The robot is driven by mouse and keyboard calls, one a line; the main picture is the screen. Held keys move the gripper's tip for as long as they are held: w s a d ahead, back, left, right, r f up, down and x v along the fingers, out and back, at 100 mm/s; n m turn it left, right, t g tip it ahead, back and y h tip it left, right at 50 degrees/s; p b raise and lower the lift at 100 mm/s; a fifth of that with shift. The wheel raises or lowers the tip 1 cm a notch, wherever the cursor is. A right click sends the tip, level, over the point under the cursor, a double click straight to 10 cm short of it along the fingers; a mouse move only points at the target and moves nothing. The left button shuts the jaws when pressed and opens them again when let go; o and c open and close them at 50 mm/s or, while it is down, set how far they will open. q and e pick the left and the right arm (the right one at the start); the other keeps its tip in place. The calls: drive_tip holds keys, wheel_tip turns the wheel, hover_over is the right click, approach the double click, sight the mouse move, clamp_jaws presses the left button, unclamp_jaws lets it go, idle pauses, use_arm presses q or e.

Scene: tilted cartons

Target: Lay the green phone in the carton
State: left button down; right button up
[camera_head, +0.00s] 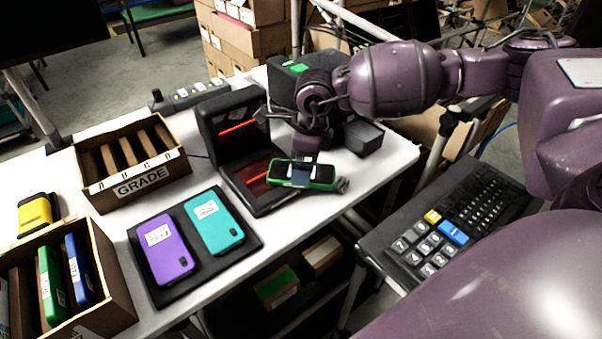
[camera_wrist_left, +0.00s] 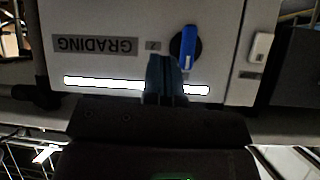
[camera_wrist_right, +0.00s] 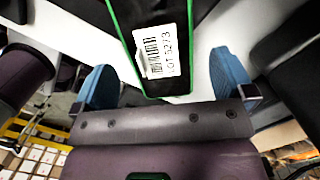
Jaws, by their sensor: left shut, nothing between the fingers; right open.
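The phone with a green rim and dark face (camera_head: 323,175) lies across the front part of the scanner. In the right wrist view the phone (camera_wrist_right: 186,15) carries a white barcode label. My right gripper (camera_wrist_right: 165,75) is open, with its blue fingers apart on either side of the phone. The phone's far end is out of that view. A carton marked GRADE (camera_head: 178,170) with upright dividers stands at the left. A second carton (camera_head: 108,285) at the front left holds a green phone (camera_head: 52,285) and a blue phone (camera_head: 78,270). My left gripper (camera_wrist_left: 163,80) is shut and empty before a panel marked GRADING.
A black scanner (camera_head: 228,130) with red light lines stands mid-table. A black tray (camera_head: 205,268) holds a purple phone (camera_head: 168,250) and a teal phone (camera_head: 213,222). A keypad (camera_head: 425,240) stands at the right.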

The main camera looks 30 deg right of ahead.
wheel_tip(320, 180, down, 3)
drive_tip(key=shift+w+a+r, duration=0.1)
drive_tip(key=shift+a+r, duration=0.05)
drive_tip(key=shift+r, duration=0.05)
drive_tip(key=shift+r, duration=0.15)
drive_tip(key=c, duration=1.1)
